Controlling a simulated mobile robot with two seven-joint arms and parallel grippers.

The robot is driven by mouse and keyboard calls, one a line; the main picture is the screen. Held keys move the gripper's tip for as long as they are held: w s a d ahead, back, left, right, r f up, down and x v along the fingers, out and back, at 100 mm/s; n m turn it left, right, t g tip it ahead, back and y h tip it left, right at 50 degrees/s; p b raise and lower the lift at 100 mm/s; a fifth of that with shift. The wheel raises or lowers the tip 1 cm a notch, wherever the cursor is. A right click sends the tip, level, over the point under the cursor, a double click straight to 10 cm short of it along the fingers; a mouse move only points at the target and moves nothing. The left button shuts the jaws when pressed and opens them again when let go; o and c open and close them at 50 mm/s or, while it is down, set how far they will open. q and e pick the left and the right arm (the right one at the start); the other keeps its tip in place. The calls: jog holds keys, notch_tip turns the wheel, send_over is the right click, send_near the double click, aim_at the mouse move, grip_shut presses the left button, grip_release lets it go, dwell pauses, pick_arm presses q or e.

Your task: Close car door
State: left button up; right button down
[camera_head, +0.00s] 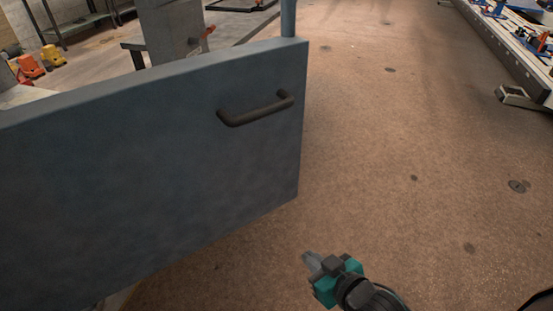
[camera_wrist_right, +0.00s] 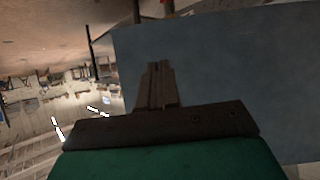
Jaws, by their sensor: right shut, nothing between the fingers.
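The car door (camera_head: 150,160) is a large blue-grey panel that fills the left half of the head view. Its dark bar handle (camera_head: 255,110) sits near the upper right of its face. My right gripper (camera_head: 308,258) is below and to the right of the door's lower right corner, shut and empty. In the right wrist view the shut fingers (camera_wrist_right: 157,68) show in front of the door panel (camera_wrist_right: 230,75), near its edge. I cannot tell whether they touch it. My left gripper is not in view.
A grey post (camera_head: 172,30) stands behind the door. Orange and yellow objects (camera_head: 40,60) lie at the far left. A long bench with blue parts (camera_head: 510,30) runs along the upper right. The brown floor (camera_head: 400,130) right of the door is mostly clear.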

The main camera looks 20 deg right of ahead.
jog(key=w+d+r+t+b, duration=0.3)
jog(key=w+d+b, duration=0.1)
jog(key=w+d, duration=0.2)
jog(key=t+y+b, duration=0.2)
jog(key=t+b, duration=0.1)
send_near(288, 146)
jog(key=b+x, duration=0.2)
jog(key=x, duration=0.4)
jog(key=shift+w+b, duration=0.35)
jog(key=shift+w, duration=0.05)
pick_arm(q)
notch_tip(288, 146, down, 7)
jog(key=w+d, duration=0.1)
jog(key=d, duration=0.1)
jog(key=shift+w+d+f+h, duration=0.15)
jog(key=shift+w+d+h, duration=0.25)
pick_arm(e)
jog(key=shift+w+r, duration=0.1)
